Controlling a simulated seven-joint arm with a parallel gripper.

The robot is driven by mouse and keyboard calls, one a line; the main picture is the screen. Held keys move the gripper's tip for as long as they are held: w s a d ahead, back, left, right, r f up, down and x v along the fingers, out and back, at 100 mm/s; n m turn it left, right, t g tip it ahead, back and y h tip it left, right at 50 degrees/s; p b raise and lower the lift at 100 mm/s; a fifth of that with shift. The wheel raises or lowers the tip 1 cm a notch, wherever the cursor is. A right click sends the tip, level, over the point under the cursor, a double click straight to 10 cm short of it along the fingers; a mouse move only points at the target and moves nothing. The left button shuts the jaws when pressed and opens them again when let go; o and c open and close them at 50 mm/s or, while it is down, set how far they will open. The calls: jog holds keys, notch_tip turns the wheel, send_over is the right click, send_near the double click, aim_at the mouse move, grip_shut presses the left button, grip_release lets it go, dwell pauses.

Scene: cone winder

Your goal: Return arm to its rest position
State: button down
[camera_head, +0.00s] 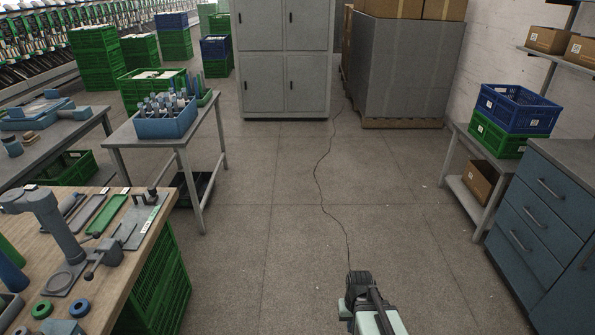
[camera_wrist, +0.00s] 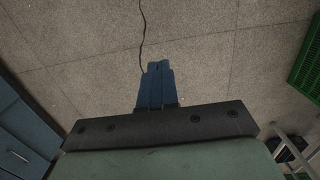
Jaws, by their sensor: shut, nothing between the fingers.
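My gripper shows in the wrist view (camera_wrist: 158,68), with its two blue-grey fingers pressed together and nothing between them. It points down over the bare grey floor (camera_wrist: 210,65). In the head view, the end of my arm (camera_head: 370,305) is at the bottom, right of centre, over open floor. The fingertips are hidden in the head view. My gripper touches nothing and is apart from all the furniture.
A wooden workbench (camera_head: 118,243) with tools and trays stands at the left. A blue drawer cabinet (camera_head: 535,215) stands at the right, beside a shelf with blue (camera_head: 518,105) and green crates. A thin black cable (camera_head: 318,180) crosses the floor. The middle aisle is otherwise clear.

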jog(key=s+f+g, duration=0.3)
jog(key=s+f, duration=0.5)
jog(key=s, duration=0.5)
jog(key=s+f+g, duration=0.3)
jog(key=s+f, duration=0.6)
jog(key=s, duration=0.5)
jog(key=shift+f, duration=0.1)
